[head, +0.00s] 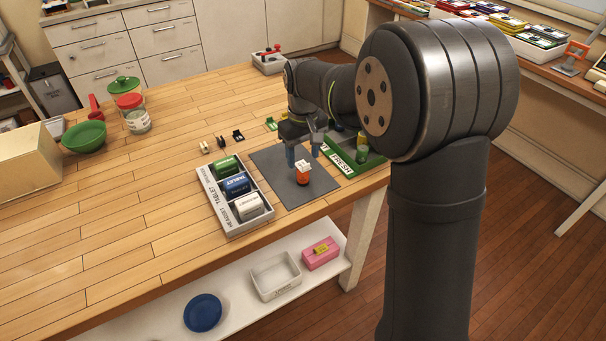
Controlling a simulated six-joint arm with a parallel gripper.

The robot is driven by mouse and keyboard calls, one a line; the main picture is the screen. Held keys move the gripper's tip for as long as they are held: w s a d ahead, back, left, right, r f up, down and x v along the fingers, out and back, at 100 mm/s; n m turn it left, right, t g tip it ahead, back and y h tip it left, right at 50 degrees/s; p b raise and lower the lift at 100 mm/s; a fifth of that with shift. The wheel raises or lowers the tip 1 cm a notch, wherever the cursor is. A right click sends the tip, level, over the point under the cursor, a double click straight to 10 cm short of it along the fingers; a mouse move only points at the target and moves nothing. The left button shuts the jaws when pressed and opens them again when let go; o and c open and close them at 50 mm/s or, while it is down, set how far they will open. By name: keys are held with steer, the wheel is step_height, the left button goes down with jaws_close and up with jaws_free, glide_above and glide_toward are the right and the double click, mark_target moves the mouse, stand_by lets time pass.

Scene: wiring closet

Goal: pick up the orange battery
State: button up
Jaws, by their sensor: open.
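A small orange item with a white top (303,175), which I take as the orange battery, stands on the dark grey mat (275,163) near the table's front edge. My gripper (304,156) points down over the mat, open, with its two bluish fingers apart. In the picture its fingertips appear just above and behind the orange item. I cannot tell the exact gap or whether they touch it. Nothing shows held between the fingers.
Left of the mat, a white labelled tray (213,198) holds green, blue and white blocks. Right of it, a green tray marked FRESH (345,171) holds yellow and green items, partly hidden by my arm. Small clips lie behind. Green bowl (84,137) and jar (137,121) stand far left.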

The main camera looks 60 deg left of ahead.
mark_target(303, 172)
steer(key=shift+a+f, duration=0.15)
steer(key=shift+f, duration=3.45)
steer(key=c, duration=1.1)
